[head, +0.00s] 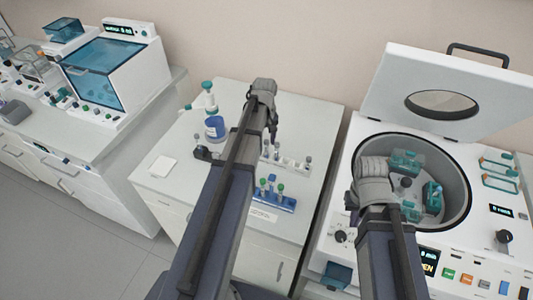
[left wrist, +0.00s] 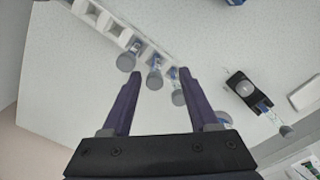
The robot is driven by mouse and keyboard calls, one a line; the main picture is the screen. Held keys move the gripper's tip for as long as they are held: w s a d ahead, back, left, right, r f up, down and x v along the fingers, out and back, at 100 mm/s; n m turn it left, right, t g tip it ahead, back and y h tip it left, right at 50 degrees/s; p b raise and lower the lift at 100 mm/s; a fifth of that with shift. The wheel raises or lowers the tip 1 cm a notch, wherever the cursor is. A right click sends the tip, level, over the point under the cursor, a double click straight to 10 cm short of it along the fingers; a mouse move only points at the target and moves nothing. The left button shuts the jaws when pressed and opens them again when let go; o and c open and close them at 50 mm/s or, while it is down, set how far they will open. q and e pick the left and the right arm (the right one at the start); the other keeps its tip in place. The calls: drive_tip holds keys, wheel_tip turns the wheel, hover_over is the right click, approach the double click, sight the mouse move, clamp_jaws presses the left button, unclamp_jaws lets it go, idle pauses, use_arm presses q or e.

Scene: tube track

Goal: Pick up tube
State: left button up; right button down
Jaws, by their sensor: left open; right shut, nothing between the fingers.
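A white rack (left wrist: 100,17) holds a row of clear tubes with grey caps in the left wrist view; two of the tubes (left wrist: 127,61) (left wrist: 154,80) lie ahead of or between my fingers, and another (left wrist: 180,96) is by the right finger. My left gripper (left wrist: 158,75) is open and empty above this row. In the head view the left gripper (head: 272,128) hangs over the middle bench, and the rack (head: 288,166) is partly hidden by my arm. My right gripper (head: 354,205) is shut over the left side of the centrifuge, its fingers mostly hidden.
A small black device (left wrist: 240,84) is beside the grey-capped tubes. A blue container (head: 215,128) and a white pad (head: 161,167) are to the left. The centrifuge lid (head: 400,80) is raised.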

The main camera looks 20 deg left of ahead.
sight(266, 149)
use_arm(q)
drive_tip(key=shift+w+d+f+b, duration=0.1)
drive_tip(key=shift+w+f+b, duration=0.05)
drive_tip(key=shift+f+b, duration=1.2)
drive_tip(key=shift+w+d+f+b, duration=0.1)
drive_tip(key=shift+w+f+b, duration=0.05)
drive_tip(key=shift+f+b, duration=1.15)
use_arm(e)
drive_tip(key=shift+f, duration=2.65)
use_arm(q)
drive_tip(key=shift+r, duration=0.1)
use_arm(e)
drive_tip(key=shift+r, duration=0.1)
use_arm(q)
clamp_jaws()
